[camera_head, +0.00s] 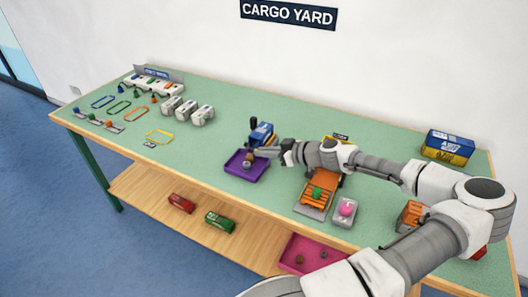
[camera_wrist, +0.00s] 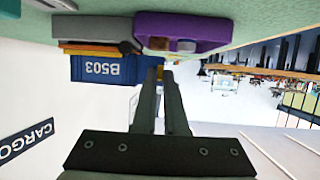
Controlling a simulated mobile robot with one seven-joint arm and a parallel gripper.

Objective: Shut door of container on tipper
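A blue container (camera_head: 262,130) marked B503 in the wrist view (camera_wrist: 100,70) sits on a grey and yellow tipper, beside the purple tray (camera_head: 234,167). The wrist view is upside down, with the tipper's grey base (camera_wrist: 95,26) at the top. A dark blue upright part stands at the container's left in the head view; I cannot tell for sure if it is the door. My gripper (camera_wrist: 162,72) looks shut and empty, fingers close together. It points at the container's end near the purple tray. Contact with the container cannot be told.
An orange-bedded tipper (camera_head: 320,188), a pink-button box (camera_head: 345,210) and a blue-yellow container (camera_head: 447,147) stand to the right. White units (camera_head: 187,109) and coloured outlines lie left. Red and green containers (camera_head: 220,221) rest on the lower shelf.

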